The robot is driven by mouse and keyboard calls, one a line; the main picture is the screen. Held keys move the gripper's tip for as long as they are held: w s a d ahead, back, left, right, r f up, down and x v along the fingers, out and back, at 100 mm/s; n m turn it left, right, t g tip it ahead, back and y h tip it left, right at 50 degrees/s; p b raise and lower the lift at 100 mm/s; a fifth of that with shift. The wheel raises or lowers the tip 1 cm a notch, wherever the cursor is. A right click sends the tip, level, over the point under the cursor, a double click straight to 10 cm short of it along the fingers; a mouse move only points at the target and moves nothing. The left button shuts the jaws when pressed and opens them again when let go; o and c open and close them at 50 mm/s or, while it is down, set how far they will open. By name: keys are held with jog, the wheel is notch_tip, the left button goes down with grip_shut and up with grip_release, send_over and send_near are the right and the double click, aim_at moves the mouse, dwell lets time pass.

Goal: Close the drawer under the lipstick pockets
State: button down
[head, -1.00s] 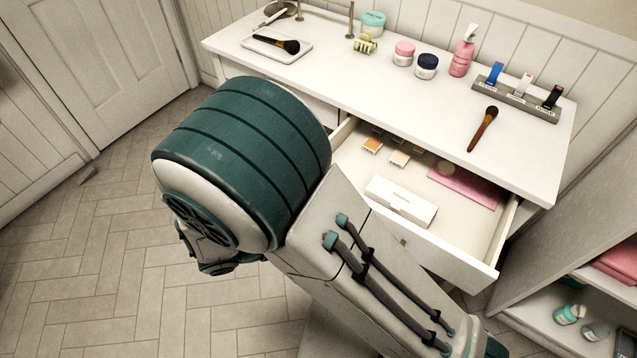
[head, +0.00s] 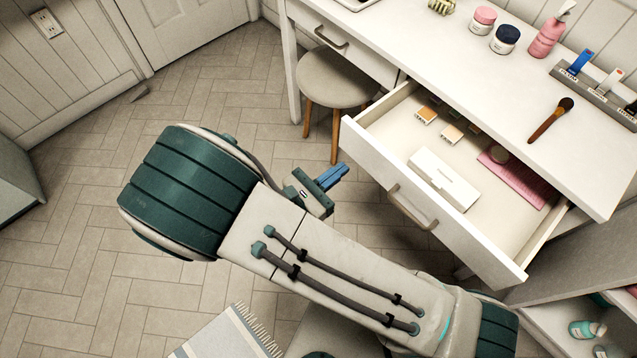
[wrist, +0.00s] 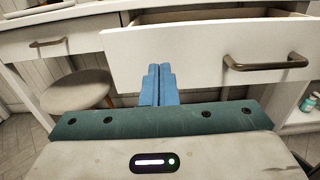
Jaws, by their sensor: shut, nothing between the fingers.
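The white drawer (head: 440,232) is pulled well out from under the right part of the vanity, below the grey lipstick pockets (head: 600,88). Its bronze bar handle (head: 412,208) is on the front panel. In the wrist view the drawer front (wrist: 195,58) faces me, with the handle (wrist: 267,63) to the right of my fingers. My gripper (head: 333,176) has its blue fingers together, empty, pointing toward the left part of the drawer front. The fingers also show in the wrist view (wrist: 159,85), overlapping the panel's lower left part. I cannot tell whether they touch it.
A round stool (head: 340,78) stands left of the drawer. An open shelf unit is at lower right. Floor at left is clear.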

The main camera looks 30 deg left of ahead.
aim_at(366, 150)
jog(key=x, duration=0.5)
jog(key=shift+w+d, duration=0.15)
jog(key=shift+w, duration=0.25)
jog(key=shift+w, duration=0.1)
